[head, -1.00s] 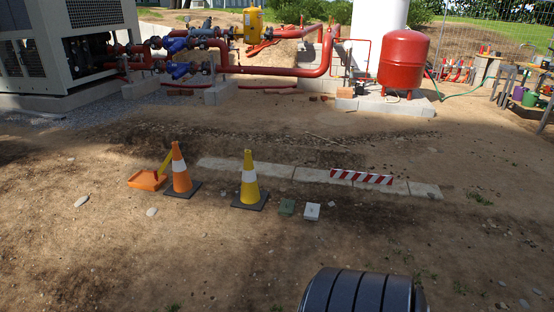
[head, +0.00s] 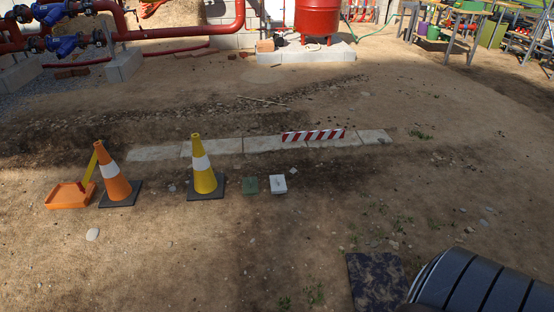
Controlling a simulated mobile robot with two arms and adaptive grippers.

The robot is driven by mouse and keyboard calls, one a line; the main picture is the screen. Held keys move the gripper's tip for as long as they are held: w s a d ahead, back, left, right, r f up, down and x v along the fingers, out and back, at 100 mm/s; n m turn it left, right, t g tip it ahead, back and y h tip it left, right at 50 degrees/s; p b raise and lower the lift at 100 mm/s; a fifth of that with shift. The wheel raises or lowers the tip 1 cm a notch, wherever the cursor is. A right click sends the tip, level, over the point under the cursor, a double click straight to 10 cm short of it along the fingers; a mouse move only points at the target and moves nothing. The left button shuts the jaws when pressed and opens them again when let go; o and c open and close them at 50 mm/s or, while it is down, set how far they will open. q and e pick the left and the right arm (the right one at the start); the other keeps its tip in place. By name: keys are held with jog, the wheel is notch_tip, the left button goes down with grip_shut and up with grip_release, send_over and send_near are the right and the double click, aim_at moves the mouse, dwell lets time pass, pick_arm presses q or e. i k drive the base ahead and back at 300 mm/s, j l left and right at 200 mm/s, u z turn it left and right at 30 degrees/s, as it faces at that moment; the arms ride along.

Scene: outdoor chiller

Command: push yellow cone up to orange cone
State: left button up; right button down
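The yellow cone (head: 205,172) with a white band and dark square base stands upright on the dirt in the head view, left of centre. The orange cone (head: 115,178), also with a white band and dark base, stands upright to its left. A clear strip of ground lies between the two bases. Neither of my grippers shows in the head view.
An orange tray (head: 69,196) with a yellow handle lies left of the orange cone. A green block (head: 250,185) and a white block (head: 278,184) sit right of the yellow cone. Pale slabs (head: 228,146) and a red-white striped bar (head: 313,135) lie behind. Open dirt lies in front.

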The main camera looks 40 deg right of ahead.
aim_at(204, 185)
jog(key=i+l+z, duration=0.2)
jog(key=i+z, duration=0.15)
jog(key=i, duration=0.15)
jog(key=i+z, duration=0.35)
jog(key=i, duration=0.15)
jog(key=i+z, duration=0.35)
jog(key=i, duration=0.2)
